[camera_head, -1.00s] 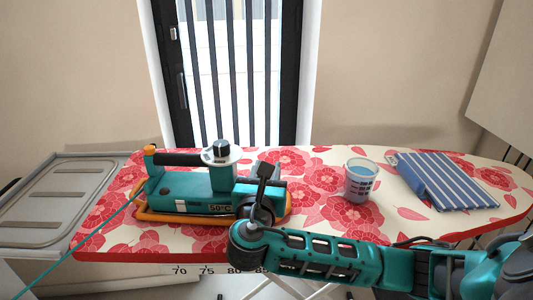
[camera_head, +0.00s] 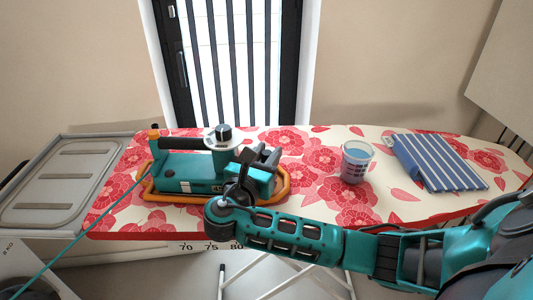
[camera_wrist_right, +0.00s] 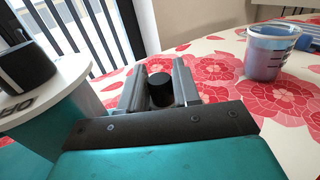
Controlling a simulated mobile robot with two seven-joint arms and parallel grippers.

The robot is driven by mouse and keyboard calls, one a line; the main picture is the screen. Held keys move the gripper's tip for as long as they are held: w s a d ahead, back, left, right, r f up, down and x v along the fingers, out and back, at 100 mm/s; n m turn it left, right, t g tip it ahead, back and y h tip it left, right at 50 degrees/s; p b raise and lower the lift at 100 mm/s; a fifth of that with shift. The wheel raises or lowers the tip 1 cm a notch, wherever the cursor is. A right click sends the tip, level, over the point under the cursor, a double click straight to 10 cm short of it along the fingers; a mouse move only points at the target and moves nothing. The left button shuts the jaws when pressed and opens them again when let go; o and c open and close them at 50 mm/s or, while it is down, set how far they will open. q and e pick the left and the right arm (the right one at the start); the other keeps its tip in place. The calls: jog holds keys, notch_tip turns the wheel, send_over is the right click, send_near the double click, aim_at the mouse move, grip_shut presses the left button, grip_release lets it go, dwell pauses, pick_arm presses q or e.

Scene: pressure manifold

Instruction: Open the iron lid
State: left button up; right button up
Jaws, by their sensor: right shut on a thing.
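The teal iron (camera_head: 192,172), with a black handle, a white dial (camera_head: 217,138) and an orange base rim, sits on the floral ironing board (camera_head: 120,212). My right gripper (camera_head: 266,155) is at the iron's right end, partly covering it. In the right wrist view its two grey fingers (camera_wrist_right: 160,84) stand on either side of a small black knob (camera_wrist_right: 161,92) and are shut on it. A teal surface with a black screwed strip fills the foreground there. I cannot tell how far the lid is raised. My left gripper is not in view.
A measuring cup (camera_head: 356,162) stands right of the iron; it also shows in the right wrist view (camera_wrist_right: 273,52). A blue striped folded cloth (camera_head: 440,163) lies at the board's right. A teal cord (camera_head: 75,235) runs from the iron to the lower left.

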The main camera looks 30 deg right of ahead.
jog(key=o, duration=0.9)
jog(key=shift+d, duration=0.1)
jog(key=shift+o, duration=0.2)
jog(key=shift+s, duration=0.1)
jog(key=v, duration=1.3)
jog(key=shift+f, duration=0.1)
